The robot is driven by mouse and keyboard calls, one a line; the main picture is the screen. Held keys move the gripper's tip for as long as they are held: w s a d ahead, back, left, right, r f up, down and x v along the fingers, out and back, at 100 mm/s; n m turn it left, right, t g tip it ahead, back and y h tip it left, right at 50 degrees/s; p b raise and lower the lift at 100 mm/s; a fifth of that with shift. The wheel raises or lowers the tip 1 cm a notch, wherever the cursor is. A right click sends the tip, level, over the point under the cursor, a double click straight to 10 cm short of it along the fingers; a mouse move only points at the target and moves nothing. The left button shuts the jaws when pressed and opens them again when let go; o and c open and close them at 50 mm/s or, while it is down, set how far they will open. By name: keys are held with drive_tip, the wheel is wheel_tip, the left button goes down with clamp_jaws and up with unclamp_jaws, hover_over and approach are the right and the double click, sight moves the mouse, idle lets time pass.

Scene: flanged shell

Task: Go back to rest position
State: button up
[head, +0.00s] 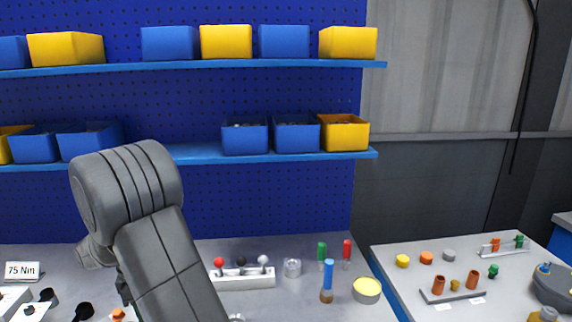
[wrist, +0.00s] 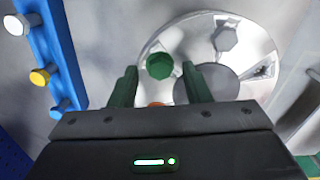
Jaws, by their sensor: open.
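My gripper (wrist: 160,88) shows in the wrist view with its two green fingers apart, and nothing is held between them. A dark green round knob or cap (wrist: 160,66) appears beyond the gap between the fingertips. Behind it is a pale round flanged part (wrist: 185,40) with a grey octagonal piece (wrist: 226,38) and a darker disc on it. An orange bit shows low between the fingers, mostly hidden. In the head view my grey arm rises in front of the bench, and the gripper is outside that picture.
The bench (head: 225,250) holds a white stand with lever knobs (head: 240,278), a blue-handled tool (head: 327,280) and a yellow-topped round pot (head: 366,290). A second table (head: 400,250) at right carries small coloured parts. Shelves (head: 200,153) with bins stand behind. A blue bar (wrist: 48,55) is left in the wrist view.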

drive_tip(key=shift+n, duration=2)
